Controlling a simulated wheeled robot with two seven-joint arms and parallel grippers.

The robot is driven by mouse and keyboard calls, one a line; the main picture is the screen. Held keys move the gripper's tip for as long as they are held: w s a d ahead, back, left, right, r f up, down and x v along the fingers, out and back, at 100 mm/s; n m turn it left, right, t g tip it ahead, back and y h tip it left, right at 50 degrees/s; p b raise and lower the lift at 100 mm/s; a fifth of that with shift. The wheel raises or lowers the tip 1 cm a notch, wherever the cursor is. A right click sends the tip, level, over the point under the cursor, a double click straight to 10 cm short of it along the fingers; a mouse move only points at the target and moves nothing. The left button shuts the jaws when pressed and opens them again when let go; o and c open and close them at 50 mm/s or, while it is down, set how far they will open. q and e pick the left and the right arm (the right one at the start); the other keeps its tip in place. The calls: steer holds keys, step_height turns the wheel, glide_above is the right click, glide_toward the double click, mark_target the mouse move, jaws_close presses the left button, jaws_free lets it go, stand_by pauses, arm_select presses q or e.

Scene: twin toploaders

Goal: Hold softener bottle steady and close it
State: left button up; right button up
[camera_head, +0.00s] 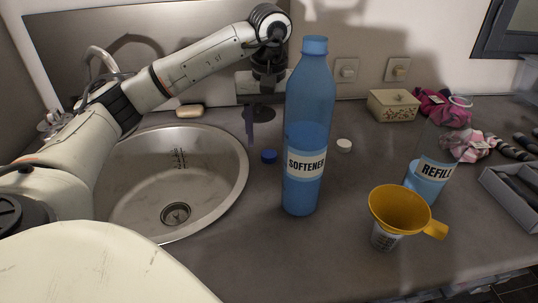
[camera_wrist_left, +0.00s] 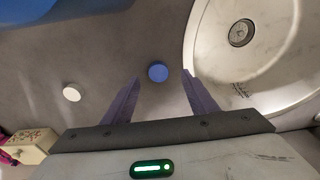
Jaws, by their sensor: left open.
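The blue softener bottle (camera_head: 307,110) stands upright on the counter, right of the sink, with its label facing me. A blue cap (camera_head: 269,156) lies on the counter behind and left of the bottle. It also shows in the left wrist view (camera_wrist_left: 158,72), between and beyond the fingertips. My left gripper (camera_head: 264,138) points down behind the bottle, above the cap. It is open and empty in the left wrist view (camera_wrist_left: 161,78). The bottle partly hides it in the head view. My right gripper is not in view.
The round sink (camera_head: 212,205) is at left, with soap (camera_head: 190,111) behind it. A white cap (camera_head: 344,145) lies right of the bottle. A yellow funnel (camera_head: 400,208) in a cup, a refill container (camera_head: 432,178), a box (camera_head: 393,106) and cloths (camera_head: 443,108) stand or lie farther right.

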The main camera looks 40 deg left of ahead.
mark_target(269, 153)
arm_select(q)
steer(key=shift+w+a+f, duration=0.1)
steer(key=shift+w+f, duration=0.05)
steer(key=shift+f, duration=0.7)
steer(key=shift+w+a+f, duration=0.15)
steer(key=shift+w+f, duration=0.05)
steer(key=shift+f, duration=0.7)
steer(key=shift+w+a+f, duration=0.1)
steer(key=shift+w+f, duration=0.05)
steer(key=shift+f, duration=0.7)
steer(key=shift+c, duration=0.5)
steer(key=c, duration=1)
